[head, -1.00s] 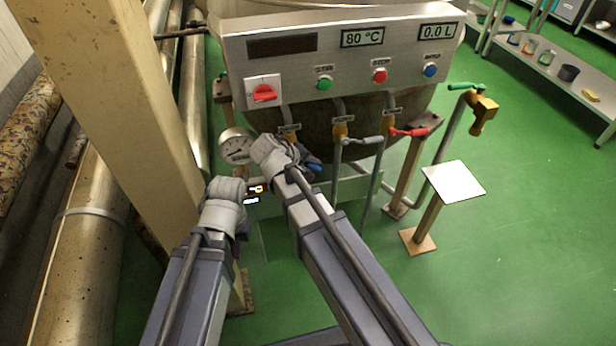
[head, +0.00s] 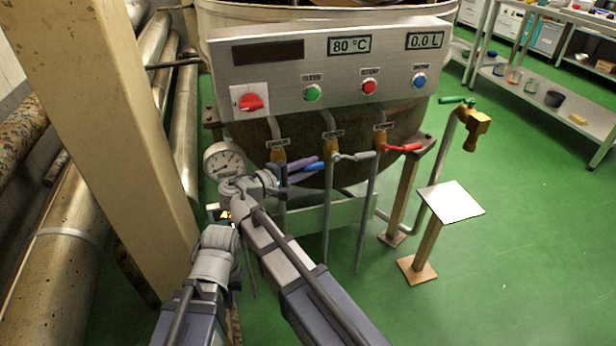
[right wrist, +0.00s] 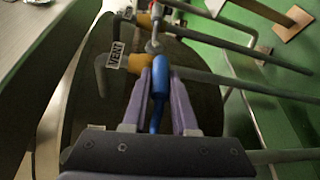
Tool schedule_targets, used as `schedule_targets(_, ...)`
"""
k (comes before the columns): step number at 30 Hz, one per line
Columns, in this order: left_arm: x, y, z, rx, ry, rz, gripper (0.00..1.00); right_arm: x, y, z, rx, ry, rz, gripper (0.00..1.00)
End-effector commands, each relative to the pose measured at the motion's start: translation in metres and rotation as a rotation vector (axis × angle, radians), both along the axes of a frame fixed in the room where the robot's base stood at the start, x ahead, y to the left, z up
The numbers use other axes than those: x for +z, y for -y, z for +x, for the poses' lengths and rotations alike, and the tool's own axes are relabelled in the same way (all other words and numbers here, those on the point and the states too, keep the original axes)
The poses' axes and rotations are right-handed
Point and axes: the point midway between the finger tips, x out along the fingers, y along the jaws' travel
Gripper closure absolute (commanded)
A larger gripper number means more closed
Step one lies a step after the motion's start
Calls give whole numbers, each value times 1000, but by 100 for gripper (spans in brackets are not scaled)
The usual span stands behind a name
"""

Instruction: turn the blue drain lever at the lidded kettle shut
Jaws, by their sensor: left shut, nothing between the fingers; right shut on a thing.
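The kettle (head: 350,170) is a big rounded vessel behind a metal control panel; only part of its top shows. The blue drain lever (head: 309,168) is at the leftmost of three yellow valves and points right, roughly level. My right gripper (head: 303,166) is shut on its blue handle. The right wrist view shows the blue handle (right wrist: 160,76) between the purple fingers of that gripper (right wrist: 160,88). My left gripper (head: 236,232) is shut and empty, low to the left; its fingers are largely hidden by the arms.
A grey lever (head: 353,157) and a red lever (head: 403,148) sit close to the right on neighbouring valves. A pressure gauge (head: 223,161) is left of my right gripper. A beige column (head: 105,130) stands at left. Green floor is open at right.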

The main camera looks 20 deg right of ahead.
Motion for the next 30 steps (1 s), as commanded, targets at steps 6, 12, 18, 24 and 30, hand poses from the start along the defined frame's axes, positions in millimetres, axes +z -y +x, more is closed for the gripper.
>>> schedule_targets(6,-8,0,0,-2,0,-1,100,2,0,-1,-1,-2,-50,100)
schedule_targets(12,-9,0,0,-2,0,-1,100,4,0,-1,-1,-2,-66,100)
schedule_targets(18,-9,0,0,-2,0,-1,100,5,0,-1,-1,-2,-67,100)
schedule_targets(24,-9,0,0,-2,0,-1,100,5,0,-1,-1,-1,-67,64)
schedule_targets(30,-9,0,0,-2,-1,-1,100,5,0,-1,0,0,-66,44)
